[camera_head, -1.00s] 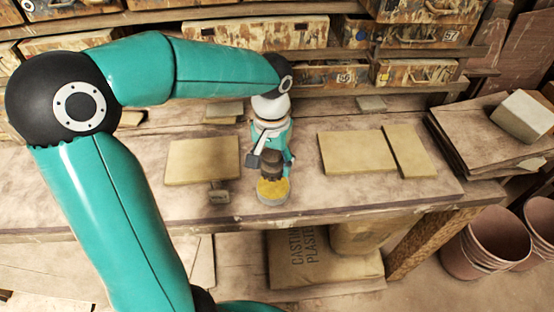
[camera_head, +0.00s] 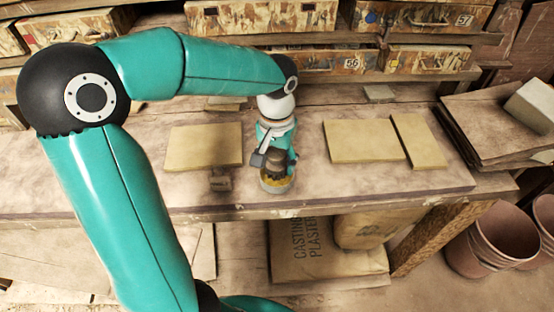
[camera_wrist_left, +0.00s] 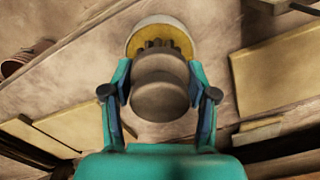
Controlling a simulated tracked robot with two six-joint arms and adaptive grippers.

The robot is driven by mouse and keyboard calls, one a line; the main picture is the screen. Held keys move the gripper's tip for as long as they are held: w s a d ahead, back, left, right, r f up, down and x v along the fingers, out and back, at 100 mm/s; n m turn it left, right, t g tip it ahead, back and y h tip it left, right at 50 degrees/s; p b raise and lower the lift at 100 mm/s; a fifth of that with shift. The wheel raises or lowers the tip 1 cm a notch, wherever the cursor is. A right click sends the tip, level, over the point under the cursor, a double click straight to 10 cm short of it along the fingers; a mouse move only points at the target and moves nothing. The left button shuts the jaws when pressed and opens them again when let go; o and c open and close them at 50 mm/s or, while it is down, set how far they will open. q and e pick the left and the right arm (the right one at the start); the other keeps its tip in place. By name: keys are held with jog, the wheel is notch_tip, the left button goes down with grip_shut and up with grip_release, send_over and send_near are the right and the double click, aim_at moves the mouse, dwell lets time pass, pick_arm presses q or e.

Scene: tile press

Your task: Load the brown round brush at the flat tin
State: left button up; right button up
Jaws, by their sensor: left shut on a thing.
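The brown round brush (camera_head: 276,159) is held bristles down in my left gripper (camera_head: 274,152), which is shut on its rounded body. In the left wrist view the brush (camera_wrist_left: 160,88) sits between both fingers (camera_wrist_left: 160,95), with dark bristles at its far end. The flat tin (camera_head: 277,190) is a low round tin with yellow contents, near the front edge of the bench. The bristles are over or in the tin's mouth; I cannot tell how deep. The tin's pale rim (camera_wrist_left: 146,22) and yellow inside also show in the left wrist view. My right gripper is out of view.
Two more tan slabs (camera_head: 362,141) (camera_head: 418,141) lie to the right. Wooden drawers (camera_head: 425,16) line the back. Buckets (camera_head: 484,241) stand at lower right.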

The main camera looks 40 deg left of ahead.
aim_at(277, 152)
pick_arm(q)
jog(key=shift+f+b, duration=0.4)
jog(key=shift+f, duration=0.15)
dwell(1.4)
jog(key=shift+r+p, duration=2.85)
jog(key=shift+r, duration=0.75)
jog(key=shift+f, duration=0.1)
